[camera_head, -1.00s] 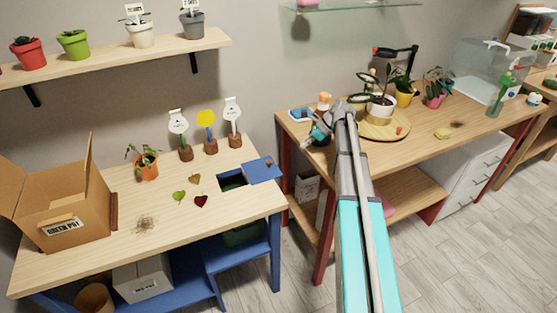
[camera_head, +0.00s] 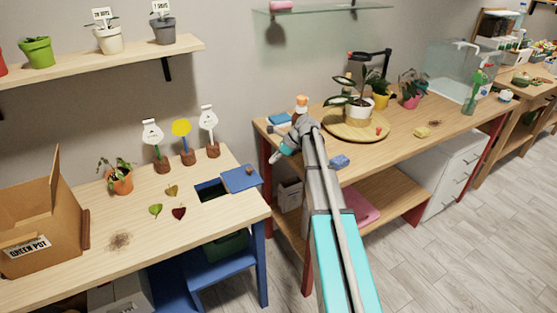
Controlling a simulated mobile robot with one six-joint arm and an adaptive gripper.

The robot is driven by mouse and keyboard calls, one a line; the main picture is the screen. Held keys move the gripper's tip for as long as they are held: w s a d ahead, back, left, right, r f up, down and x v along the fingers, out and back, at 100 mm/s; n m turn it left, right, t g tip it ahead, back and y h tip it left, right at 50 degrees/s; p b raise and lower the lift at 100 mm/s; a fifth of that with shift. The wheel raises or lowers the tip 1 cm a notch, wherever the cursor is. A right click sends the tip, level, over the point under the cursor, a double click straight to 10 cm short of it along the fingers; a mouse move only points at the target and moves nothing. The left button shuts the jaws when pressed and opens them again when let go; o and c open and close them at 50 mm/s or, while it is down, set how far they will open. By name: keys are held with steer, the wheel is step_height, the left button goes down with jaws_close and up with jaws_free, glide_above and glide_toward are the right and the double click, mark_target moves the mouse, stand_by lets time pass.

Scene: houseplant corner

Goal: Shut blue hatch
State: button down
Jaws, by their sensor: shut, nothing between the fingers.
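The blue hatch (camera_head: 241,180) is a flat panel with a small brown knob (camera_head: 249,171). It lies at the right end of the left table, to the right of a dark rectangular opening (camera_head: 209,191). The opening is largely uncovered, so the hatch stands open. My gripper (camera_head: 279,155) is shut and empty, pointing down and left. In the picture it is above and right of the hatch, apart from it, near the left end of the right table.
The left table (camera_head: 140,215) also holds three plant labels in brown bases, a potted plant (camera_head: 120,180), several leaves and a cardboard box (camera_head: 45,230). A blue item (camera_head: 339,161) lies at the right table's front edge, beside my arm. A gap separates the tables.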

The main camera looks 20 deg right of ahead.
mark_target(251, 173)
steer(key=shift+w+a+f+b, duration=0.35)
steer(key=shift+a+f+b, duration=0.15)
steer(key=shift+a, duration=0.5)
steer(key=shift+w+a+f+b, duration=0.3)
steer(key=shift+a+f+b, duration=0.25)
steer(key=shift+a, duration=0.4)
steer(key=shift+w+a+f+b, duration=0.35)
steer(key=shift+a+f, duration=0.25)
steer(key=shift+a, duration=0.4)
steer(key=shift+s, duration=0.1)
